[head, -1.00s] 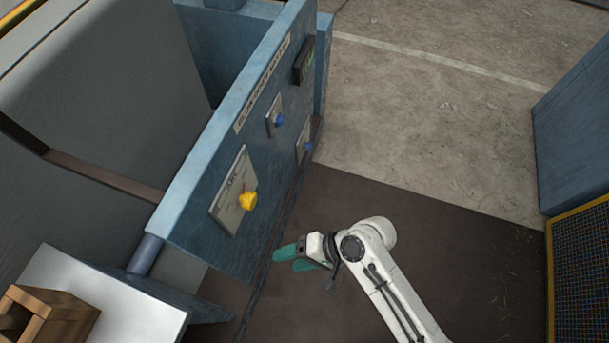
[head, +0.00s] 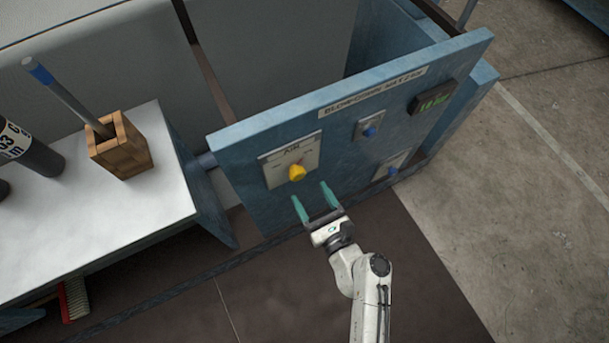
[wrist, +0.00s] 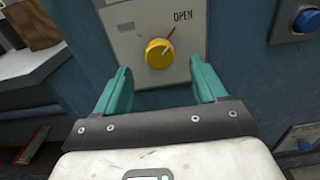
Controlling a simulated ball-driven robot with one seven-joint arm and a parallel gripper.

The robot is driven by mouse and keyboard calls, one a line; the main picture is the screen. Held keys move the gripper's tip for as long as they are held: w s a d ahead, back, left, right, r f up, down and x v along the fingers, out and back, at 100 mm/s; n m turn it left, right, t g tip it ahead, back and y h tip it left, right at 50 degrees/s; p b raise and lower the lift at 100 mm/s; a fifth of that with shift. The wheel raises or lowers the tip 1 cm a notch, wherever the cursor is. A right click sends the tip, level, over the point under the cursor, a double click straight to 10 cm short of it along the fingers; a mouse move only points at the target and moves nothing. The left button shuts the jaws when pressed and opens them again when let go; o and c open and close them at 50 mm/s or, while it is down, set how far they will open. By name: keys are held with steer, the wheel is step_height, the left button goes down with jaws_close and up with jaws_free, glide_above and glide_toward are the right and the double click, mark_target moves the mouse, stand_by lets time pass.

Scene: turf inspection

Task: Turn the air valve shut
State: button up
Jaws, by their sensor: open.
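The air valve is a yellow knob (head: 297,172) on a pale plate (head: 276,172) at the left of the blue panel. In the wrist view the knob (wrist: 159,53) sits ahead of my fingers, with a red mark on the plate pointing up and right toward the word OPEN. My gripper (head: 313,198) is open, with teal fingers pointing at the panel, just below and right of the knob in the head view. In the wrist view the fingers (wrist: 161,86) stand apart, one on each side of the knob's line, and do not touch it.
The blue panel (head: 345,130) also carries a blue button (head: 369,132), a lower blue button (head: 392,172) and a green-lit display (head: 433,98). A white-topped bench (head: 60,228) with a wooden box (head: 120,148) stands left. Dark floor lies before the panel.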

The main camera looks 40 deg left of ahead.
mark_target(299, 176)
steer(key=x, duration=0.6)
steer(key=shift+a, duration=0.15)
steer(key=c, duration=1.1)
steer(key=shift+o, duration=0.2)
